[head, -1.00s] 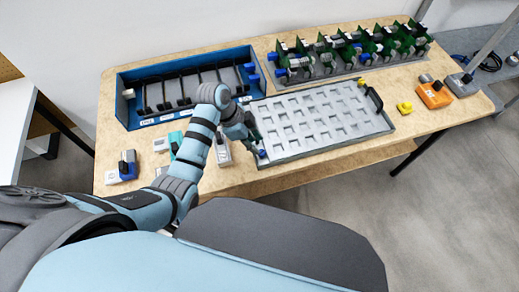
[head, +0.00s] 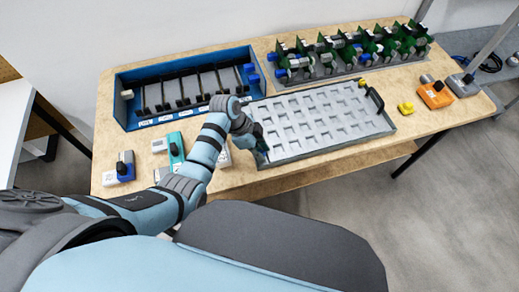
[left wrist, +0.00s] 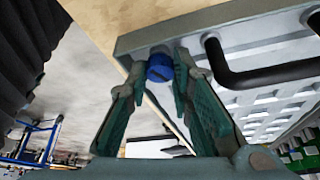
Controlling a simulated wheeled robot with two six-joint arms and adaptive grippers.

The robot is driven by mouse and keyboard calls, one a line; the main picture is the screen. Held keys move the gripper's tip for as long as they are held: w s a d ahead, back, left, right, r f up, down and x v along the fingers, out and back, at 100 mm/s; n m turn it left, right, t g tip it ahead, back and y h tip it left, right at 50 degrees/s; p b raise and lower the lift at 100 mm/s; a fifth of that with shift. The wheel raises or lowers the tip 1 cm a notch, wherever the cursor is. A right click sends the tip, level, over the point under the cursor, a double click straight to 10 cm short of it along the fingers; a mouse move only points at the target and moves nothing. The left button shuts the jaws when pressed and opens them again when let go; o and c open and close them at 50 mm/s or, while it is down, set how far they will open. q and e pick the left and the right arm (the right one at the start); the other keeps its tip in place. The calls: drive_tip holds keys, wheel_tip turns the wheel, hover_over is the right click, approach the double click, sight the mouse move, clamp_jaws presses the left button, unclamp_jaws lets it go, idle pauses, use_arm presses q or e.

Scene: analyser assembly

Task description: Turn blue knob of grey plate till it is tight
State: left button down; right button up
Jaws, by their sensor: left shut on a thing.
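The grey plate (head: 318,151) with rows of square recesses lies flat on the wooden table in the head view. Its side wall (left wrist: 140,38) and a black handle (left wrist: 262,76) show close up in the left wrist view. The blue knob (left wrist: 159,67) sticks out of that wall near a corner. My left gripper (head: 260,143) is at the plate's near-left corner. In the left wrist view its two green-padded fingers are shut on the blue knob, one on each side. In the head view the arm and gripper largely hide the knob. My right gripper is not in view.
A blue bin (head: 122,109) with black parts stands at the back left. A rack of green boards (head: 350,50) stands behind the plate. Small blocks lie left of my arm. A yellow piece (head: 405,107) and an orange block (head: 434,93) lie to the right.

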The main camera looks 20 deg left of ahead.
use_arm(q)
drive_tip(key=m+g, duration=0.1)
drive_tip(key=m, duration=0.2)
drive_tip(key=shift+m+b, duration=0.3)
drive_tip(key=shift+m, duration=0.1)
drive_tip(key=c, duration=1.7)
unclamp_jaws()
drive_tip(key=v, duration=1.2)
drive_tip(key=shift+w, duration=0.25)
